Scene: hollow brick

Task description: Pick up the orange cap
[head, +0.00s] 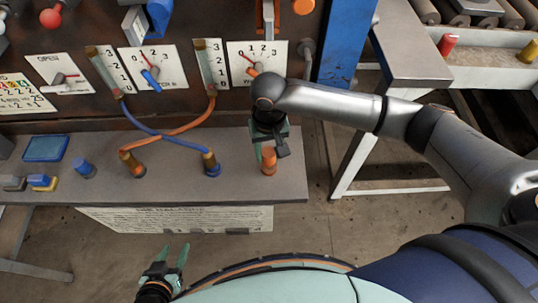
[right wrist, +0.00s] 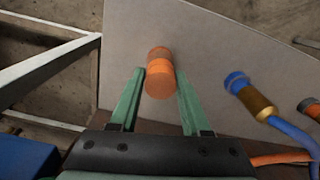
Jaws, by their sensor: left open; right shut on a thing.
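The orange cap (head: 268,162) is a short upright cylinder near the right end of the grey shelf (head: 240,188). In the right wrist view the cap (right wrist: 159,76) sits between the two green fingertips of my right gripper (right wrist: 160,90). My right gripper (head: 268,148) reaches down over the cap in the head view and is shut on it. The cap appears to be still at the shelf; whether it is clear of the surface cannot be told. My left gripper (head: 174,257) is open and empty, in front of and below the shelf.
A blue hose end (head: 210,164) and an orange hose end (head: 130,163) stand on the shelf left of the cap. A blue cap (head: 84,168) is further left. The gauge panel (head: 200,105) rises behind. A blue post (head: 347,45) and a metal table (head: 405,45) stand right.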

